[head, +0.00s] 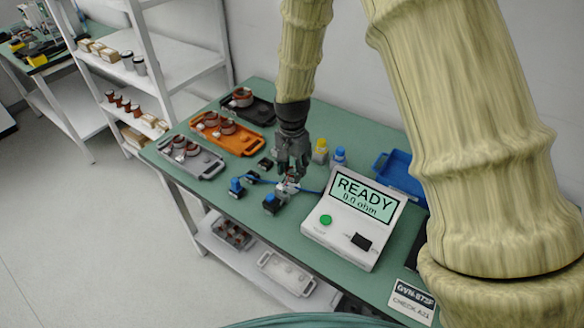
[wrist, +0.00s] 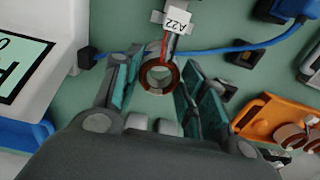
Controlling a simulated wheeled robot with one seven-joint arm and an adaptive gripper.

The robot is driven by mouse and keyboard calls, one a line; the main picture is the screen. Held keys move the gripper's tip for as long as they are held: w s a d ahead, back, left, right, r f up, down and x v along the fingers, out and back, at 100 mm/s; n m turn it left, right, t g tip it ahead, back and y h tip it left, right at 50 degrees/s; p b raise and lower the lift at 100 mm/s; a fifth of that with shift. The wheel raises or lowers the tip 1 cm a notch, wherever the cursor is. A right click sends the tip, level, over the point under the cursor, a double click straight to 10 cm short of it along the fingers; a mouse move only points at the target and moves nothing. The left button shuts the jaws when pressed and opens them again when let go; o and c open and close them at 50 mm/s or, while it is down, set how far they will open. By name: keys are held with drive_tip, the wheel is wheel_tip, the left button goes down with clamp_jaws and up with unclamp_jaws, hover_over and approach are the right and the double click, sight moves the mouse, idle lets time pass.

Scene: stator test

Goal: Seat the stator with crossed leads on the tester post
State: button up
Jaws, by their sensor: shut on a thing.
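My gripper (head: 290,172) points down over the green table, just left of the tester (head: 338,235), whose screen reads READY and 0.0 ohm. In the wrist view my gripper (wrist: 157,74) is shut on a stator (wrist: 160,63), a copper and dark ring between the two fingers. A red lead and a paler lead run from it to a white tag (wrist: 175,22) marked A22; I cannot tell whether they cross. In the head view the fingers largely hide the stator. The tester post is not clearly visible, and I cannot tell whether the ring is around it.
Black (head: 262,112), orange (head: 240,139) and grey (head: 208,170) trays hold stators at the table's left. Blue clamps (head: 237,187) and a blue cable (wrist: 222,50) lie close to my gripper. Yellow (head: 320,151) and blue (head: 339,157) bottles stand behind it. A blue tray (head: 391,174) is behind the tester.

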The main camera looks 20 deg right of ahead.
drive_tip(key=shift+f, duration=1.3)
idle(0.4)
drive_tip(key=o, duration=1.2)
drive_tip(key=shift+r, duration=0.1)
wheel_tip(320, 180, up, 12)
drive_tip(key=shift+f, duration=0.1)
idle(0.4)
